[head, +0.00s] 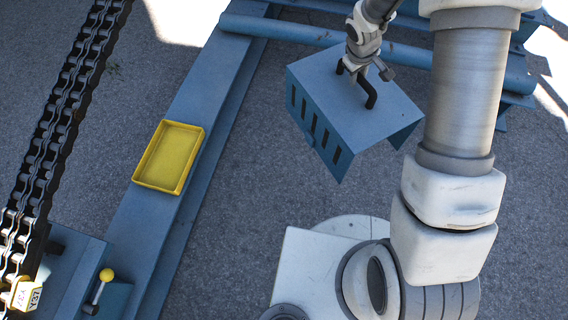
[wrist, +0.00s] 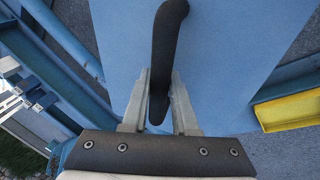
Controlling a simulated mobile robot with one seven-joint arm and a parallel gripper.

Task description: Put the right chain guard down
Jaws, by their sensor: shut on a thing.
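The chain guard (head: 345,103) is a blue sheet-metal cover with slots along its front side and a black handle on top. My gripper (head: 357,75) is shut on that handle and holds the guard near the upper middle of the head view. In the wrist view my gripper (wrist: 159,100) has its two fingers on either side of the black handle (wrist: 165,45), with the guard's blue top (wrist: 225,60) beyond. The guard appears to hang above the paved ground, slightly tilted in the head view. Its underside is hidden.
A yellow tray (head: 169,157) sits on a blue frame beam (head: 215,88) left of the guard. A heavy chain (head: 58,130) runs along the far left, by a lever with a yellow knob (head: 106,275). Blue tubes (head: 400,52) cross behind the guard. Open grey pavement (head: 265,165) lies between.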

